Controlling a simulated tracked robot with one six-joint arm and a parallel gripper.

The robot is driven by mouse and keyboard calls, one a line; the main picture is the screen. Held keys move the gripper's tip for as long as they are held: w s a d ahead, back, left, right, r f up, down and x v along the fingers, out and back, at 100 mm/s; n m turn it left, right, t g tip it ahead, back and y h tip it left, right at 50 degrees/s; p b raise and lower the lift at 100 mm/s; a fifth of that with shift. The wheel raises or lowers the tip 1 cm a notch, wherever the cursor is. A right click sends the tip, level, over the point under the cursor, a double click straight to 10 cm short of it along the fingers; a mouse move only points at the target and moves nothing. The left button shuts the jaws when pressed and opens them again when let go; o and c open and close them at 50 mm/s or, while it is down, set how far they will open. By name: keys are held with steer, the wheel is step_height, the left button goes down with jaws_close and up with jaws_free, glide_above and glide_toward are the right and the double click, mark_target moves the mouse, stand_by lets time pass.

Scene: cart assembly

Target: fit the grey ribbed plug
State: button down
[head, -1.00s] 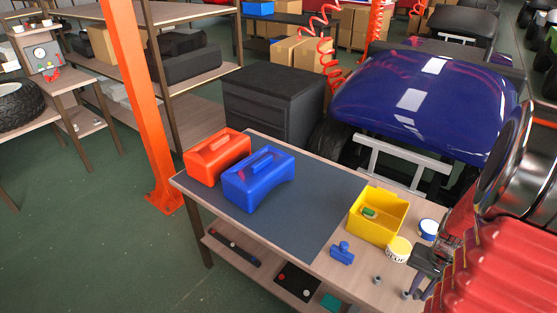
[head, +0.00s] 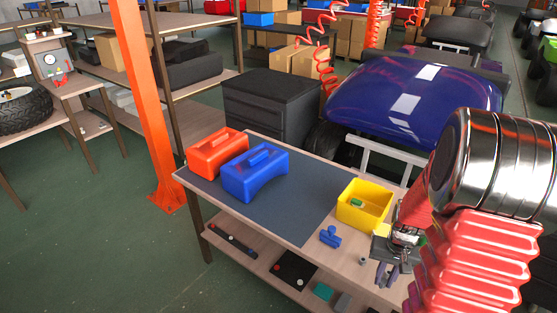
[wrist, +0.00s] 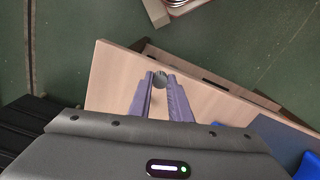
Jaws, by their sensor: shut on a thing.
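My gripper (head: 386,284) is over the bench's near right end in the head view, its fingers pointing down. In the wrist view my gripper (wrist: 160,85) is shut on a small round grey piece (wrist: 160,79), seen end-on between the fingertips. It looks like the grey plug, but its ribs cannot be made out. Another small grey part (head: 362,261) stands on the bench just left of the fingers in the head view. The plug's fitting place cannot be told.
The wooden bench (head: 297,255) carries a yellow bin (head: 362,213) with a green piece inside, a blue part (head: 330,237), and blue (head: 255,177) and red (head: 215,152) toolboxes on a dark mat. A blue-bodied vehicle (head: 410,100) stands behind.

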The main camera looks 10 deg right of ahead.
steer(key=w+a+f+n, duration=0.1)
steer(key=w+a+n, duration=0.1)
steer(key=w+a, duration=0.3)
steer(key=w+a+f+n, duration=0.2)
steer(key=w+a, duration=0.3)
steer(key=a, duration=0.7)
steer(key=w+a+f+n, duration=0.1)
steer(key=w+a+n, duration=0.1)
steer(key=w+a, duration=0.3)
steer(key=a, duration=0.3)
steer(key=shift+w+a+f+n, duration=0.15)
steer(key=shift+w+n, duration=0.1)
steer(key=shift+n, duration=0.15)
